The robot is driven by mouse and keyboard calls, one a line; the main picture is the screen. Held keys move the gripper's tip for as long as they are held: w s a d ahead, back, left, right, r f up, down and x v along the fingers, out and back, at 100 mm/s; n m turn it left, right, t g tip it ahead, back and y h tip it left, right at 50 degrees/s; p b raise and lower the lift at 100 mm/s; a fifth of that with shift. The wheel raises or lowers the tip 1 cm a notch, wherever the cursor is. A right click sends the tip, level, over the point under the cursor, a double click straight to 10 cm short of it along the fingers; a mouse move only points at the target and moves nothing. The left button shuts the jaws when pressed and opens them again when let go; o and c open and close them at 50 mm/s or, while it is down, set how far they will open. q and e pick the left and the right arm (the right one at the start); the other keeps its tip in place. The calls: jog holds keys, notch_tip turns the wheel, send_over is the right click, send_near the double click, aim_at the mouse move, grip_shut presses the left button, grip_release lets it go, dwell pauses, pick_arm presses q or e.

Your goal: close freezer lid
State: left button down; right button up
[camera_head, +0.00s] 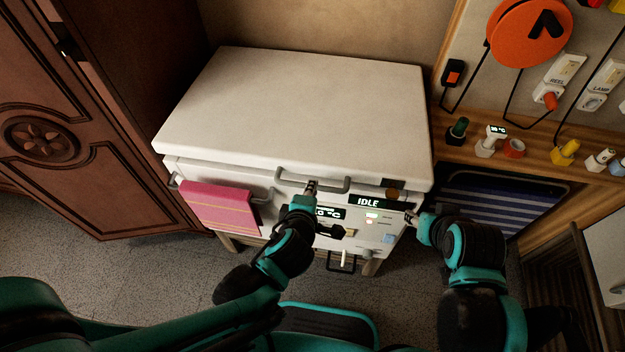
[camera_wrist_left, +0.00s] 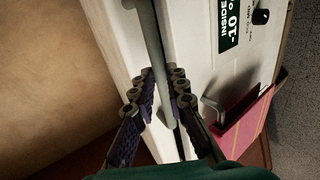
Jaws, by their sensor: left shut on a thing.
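The freezer's white lid (camera_head: 300,105) lies low over the white body (camera_head: 265,190) in the head view. A thin dark seam runs between them; I cannot tell whether the lid is fully seated. The grey lid handle (camera_head: 333,191) is on the lid's front edge. My left gripper (camera_head: 312,186) is shut on this handle. In the left wrist view the handle bar (camera_wrist_left: 152,40) passes between the left fingers (camera_wrist_left: 163,90). My right gripper (camera_head: 411,217) is beside the right end of the front panel, apart from the handle; its fingers are too small to read.
A pink towel (camera_head: 219,207) hangs on a rail at the freezer's front left. A display reading IDLE (camera_head: 368,202) is on the front panel. A brown cabinet (camera_head: 75,130) stands left. A wooden shelf (camera_head: 540,155) with small items is at right.

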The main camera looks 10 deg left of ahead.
pick_arm(q)
notch_tip(320, 180, down, 3)
jog(key=shift+s+f+b, duration=0.1)
jog(key=shift+b, duration=0.55)
jog(key=c, duration=1.5)
grip_release()
jog(key=shift+c, duration=0.2)
pick_arm(e)
notch_tip(320, 180, down, 2)
jog(key=shift+f, duration=0.1)
pick_arm(q)
notch_tip(320, 180, up, 10)
jog(key=s+a+f+m+g, duration=0.2)
jog(key=a+m, duration=0.3)
jog(key=m, duration=0.4)
jog(key=s+a+f+m+g, duration=0.2)
jog(key=s+a+m, duration=0.1)
jog(key=m, duration=0.5)
jog(key=shift+s+a+m, duration=0.25)
jog(key=shift+a+m, duration=0.15)
jog(key=shift+a, duration=0.5)
